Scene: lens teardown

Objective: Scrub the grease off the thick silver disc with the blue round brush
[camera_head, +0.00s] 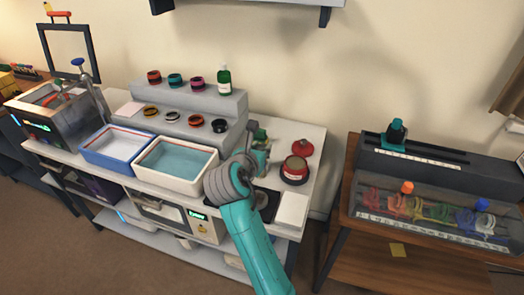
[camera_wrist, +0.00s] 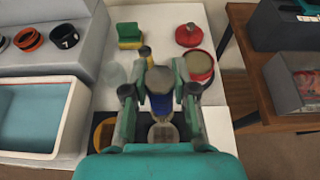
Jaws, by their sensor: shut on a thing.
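My gripper (camera_head: 262,160) is over the right part of the white bench. In the wrist view my gripper (camera_wrist: 160,94) is shut on the blue round brush (camera_wrist: 160,106), which shows a blue body and a round grey top. Its lower end is largely hidden. A pale silver disc (camera_wrist: 163,134) shows beyond my wrist on a black mat (camera_wrist: 139,117), partly covered by the gripper. I cannot tell whether the brush touches it, nor see grease clearly. In the head view my arm hides the disc and most of the mat (camera_head: 267,206).
A gold disc (camera_wrist: 103,133) lies left of the silver one. A red tin (camera_head: 294,170), a red lid (camera_head: 303,147) and a yellow-green sponge (camera_wrist: 129,36) stand behind. A cream basin of water (camera_head: 205,180) is on the left. A white pad (camera_head: 293,209) lies at the right edge.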

